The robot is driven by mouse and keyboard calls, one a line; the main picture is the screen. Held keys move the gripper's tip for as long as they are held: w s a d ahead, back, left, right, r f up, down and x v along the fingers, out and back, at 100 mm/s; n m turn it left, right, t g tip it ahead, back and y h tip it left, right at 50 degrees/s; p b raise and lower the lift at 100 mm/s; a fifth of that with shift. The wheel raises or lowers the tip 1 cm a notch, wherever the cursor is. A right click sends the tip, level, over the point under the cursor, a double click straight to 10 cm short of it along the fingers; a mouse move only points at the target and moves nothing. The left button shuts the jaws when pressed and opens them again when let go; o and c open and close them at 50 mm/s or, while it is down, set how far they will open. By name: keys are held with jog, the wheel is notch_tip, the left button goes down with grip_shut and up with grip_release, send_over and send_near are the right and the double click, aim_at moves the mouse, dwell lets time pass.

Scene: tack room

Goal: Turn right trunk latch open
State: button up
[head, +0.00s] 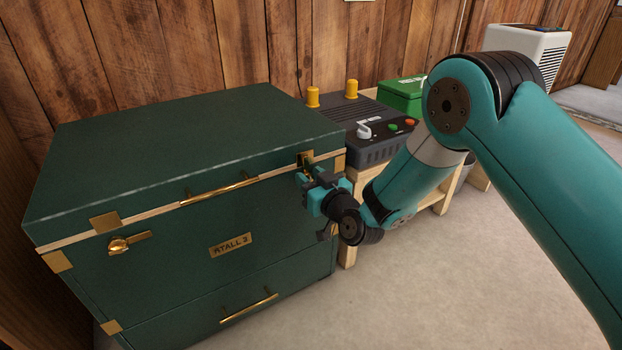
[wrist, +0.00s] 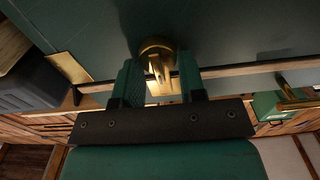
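The dark green trunk (head: 180,265) stands at left with its lid down. Its right latch (head: 305,158) is brass, at the front right near the lid seam, and is partly hidden by my gripper. In the wrist view the right latch (wrist: 158,66) shows a round boss and a tab lying across the pale seam strip. My gripper (head: 309,181) is at this latch. In the wrist view my gripper (wrist: 159,72) has one finger on each side of the tab, with gaps visible, so it looks open around it. The left latch (head: 120,244) has its tab pointing right, roughly along the seam.
A brass lid handle (head: 220,192) and a drawer handle (head: 248,306) stick out from the trunk front. A dark device (head: 365,140) with yellow knobs sits on a wooden bench (head: 440,200) at right, beside a green box (head: 401,95). The floor (head: 420,285) in front is clear.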

jog(key=shift+m, duration=0.4)
jog(key=m, duration=0.1)
jog(key=m+p, duration=0.1)
jog(key=m, duration=0.1)
jog(key=shift+w+d, duration=0.1)
jog(key=shift+d, duration=0.1)
jog(key=m+p, duration=0.1)
jog(key=m, duration=0.1)
jog(key=m+p, duration=0.1)
jog(key=m, duration=0.1)
jog(key=shift+w+d+m, duration=0.15)
jog(key=shift+m, duration=0.15)
jog(key=m+p, duration=0.2)
jog(key=m, duration=0.1)
jog(key=m+p, duration=0.1)
jog(key=m, duration=0.2)
jog(key=f+m+p, duration=0.1)
jog(key=m+p, duration=0.1)
jog(key=m, duration=0.1)
jog(key=shift+w+d+p, duration=0.1)
jog(key=shift+d+p, duration=0.1)
jog(key=shift+p, duration=0.15)
jog(key=shift+m, duration=0.4)
jog(key=o, duration=0.9)
jog(key=shift+f, duration=0.1)
